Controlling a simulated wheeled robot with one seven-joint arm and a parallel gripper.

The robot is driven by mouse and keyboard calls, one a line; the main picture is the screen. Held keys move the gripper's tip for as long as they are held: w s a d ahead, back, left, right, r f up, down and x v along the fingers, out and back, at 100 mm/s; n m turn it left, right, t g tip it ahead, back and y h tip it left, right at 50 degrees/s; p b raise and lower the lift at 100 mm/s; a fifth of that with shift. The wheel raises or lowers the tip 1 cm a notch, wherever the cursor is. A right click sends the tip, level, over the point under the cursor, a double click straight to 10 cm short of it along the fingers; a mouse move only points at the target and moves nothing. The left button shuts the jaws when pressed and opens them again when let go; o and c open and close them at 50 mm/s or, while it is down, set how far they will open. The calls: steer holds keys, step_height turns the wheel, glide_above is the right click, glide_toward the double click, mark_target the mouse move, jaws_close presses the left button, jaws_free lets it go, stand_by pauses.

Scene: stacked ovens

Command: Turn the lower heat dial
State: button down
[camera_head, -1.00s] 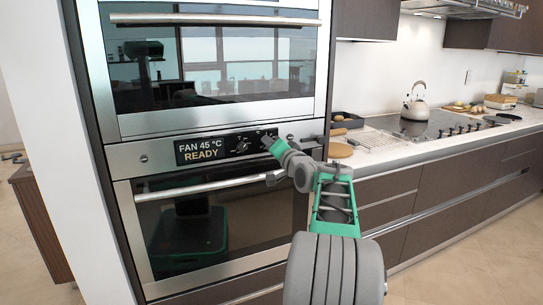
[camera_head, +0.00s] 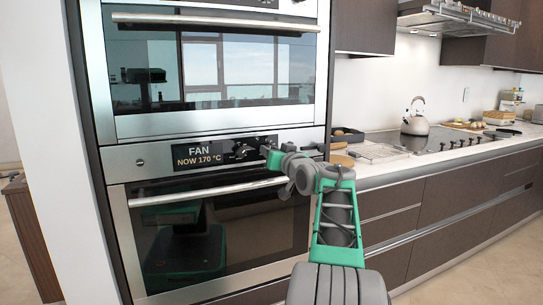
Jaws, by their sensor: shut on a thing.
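The lower oven's control strip (camera_head: 160,174) runs between the two stacked oven doors. Its display (camera_head: 198,155) reads "FAN" with "NOW 170 °C" below. A dark dial (camera_head: 240,151) shows just right of the display. My gripper (camera_head: 267,149) is at the strip to the right of that dial, its fingers shut on the lower heat dial. The gripper hides most of that dial, so its pointer cannot be read.
The lower oven's handle bar (camera_head: 190,194) runs just below my gripper. The upper oven door (camera_head: 200,70) is shut above. To the right, a counter holds a wire rack (camera_head: 375,151), a cooktop (camera_head: 430,143) and a kettle (camera_head: 415,120).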

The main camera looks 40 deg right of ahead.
stand_by(0.4)
steer(key=c, duration=1.1)
jaws_free()
steer(key=shift+c, duration=0.2)
steer(key=v, duration=0.8)
steer(key=shift+w, duration=0.1)
